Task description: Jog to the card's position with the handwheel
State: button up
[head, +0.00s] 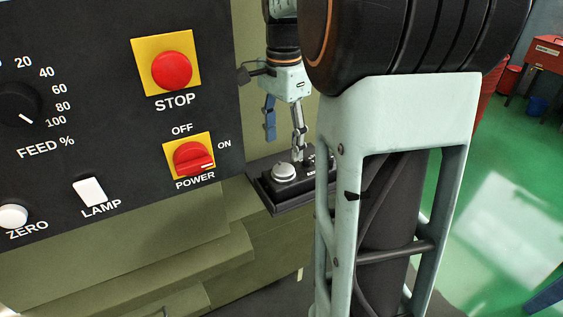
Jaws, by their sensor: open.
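A black box (262,195) stands on a ledge beside the machine's panel. A round silver knob (285,173) sits on its top; I cannot tell for sure that it is the handwheel. My gripper (285,148) hangs over the box, pointing down, with its fingers apart and nothing visible between them. The right fingertip is close above the box, just behind the knob in the picture; contact cannot be told. My own arm hides the right part of the box. No card and no position readout show in this view.
The dark control panel (100,130) fills the left, with a red STOP button (171,70), a red POWER switch (194,160), a LAMP switch (89,191), a ZERO button (13,216) and a FEED dial (18,103). Green floor (470,215) lies open at right.

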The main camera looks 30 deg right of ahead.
aim_at(283, 169)
notch_tip(283, 169, down, 7)
dwell(0.3)
jog(key=c, duration=1.2)
